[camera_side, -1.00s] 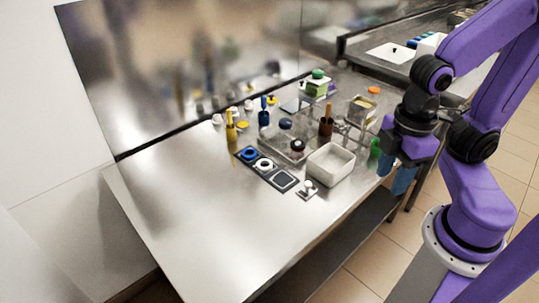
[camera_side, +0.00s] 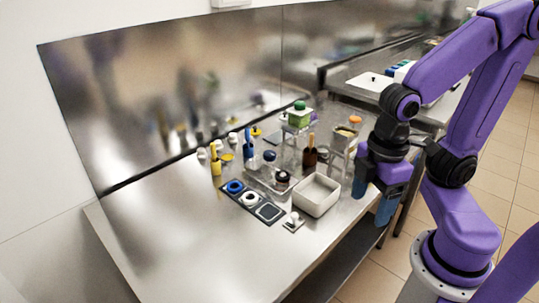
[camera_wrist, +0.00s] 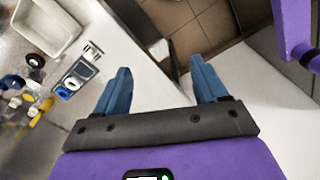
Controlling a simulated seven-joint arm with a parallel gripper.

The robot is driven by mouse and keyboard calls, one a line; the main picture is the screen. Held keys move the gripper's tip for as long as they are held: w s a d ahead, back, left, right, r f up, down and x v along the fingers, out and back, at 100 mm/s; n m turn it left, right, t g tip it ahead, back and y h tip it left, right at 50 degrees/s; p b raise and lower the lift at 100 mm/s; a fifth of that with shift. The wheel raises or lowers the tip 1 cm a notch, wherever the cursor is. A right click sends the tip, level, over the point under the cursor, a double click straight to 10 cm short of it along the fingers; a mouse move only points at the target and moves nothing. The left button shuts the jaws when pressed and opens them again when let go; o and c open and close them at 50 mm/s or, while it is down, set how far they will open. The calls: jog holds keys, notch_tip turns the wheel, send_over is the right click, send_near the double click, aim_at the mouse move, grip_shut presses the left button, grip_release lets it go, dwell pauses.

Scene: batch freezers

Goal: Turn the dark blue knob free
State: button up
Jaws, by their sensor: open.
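A dark blue knob (camera_side: 270,156) sits at the back of a clear, low-walled tray (camera_side: 258,181) on the steel counter. A black knob (camera_side: 283,176) stands near the tray's front. In the wrist view the dark blue knob (camera_wrist: 13,82) is at the left edge, partly crowded by nearby things, and the black knob (camera_wrist: 37,59) is above it. My gripper (camera_side: 374,202) is open and empty, fingers pointing down near the counter's right front edge, well right of the knobs. In the wrist view my gripper (camera_wrist: 160,66) has floor and the counter's edge between its blue fingers.
A white open bin (camera_side: 316,195) stands between my gripper and the tray. A dark panel (camera_side: 268,213) with blue and white rings lies in front. A brown bottle (camera_side: 310,155), yellow and blue handled items and clear stands crowd behind. The front left counter is clear.

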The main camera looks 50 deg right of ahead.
jog(key=w+a+r, duration=0.1)
jog(key=w+a, duration=0.1)
jog(key=w, duration=0.4)
jog(key=w+a+r, duration=0.2)
jog(key=w, duration=0.3)
jog(key=n, duration=0.3)
send_over(269, 153)
jog(key=f, duration=0.1)
notch_tip(269, 153, down, 17)
jog(key=shift+a+f, duration=0.1)
jog(key=shift+a, duration=0.05)
jog(key=c, duration=1.1)
jog(key=shift+o, duration=0.2)
jog(key=shift+m, duration=0.3)
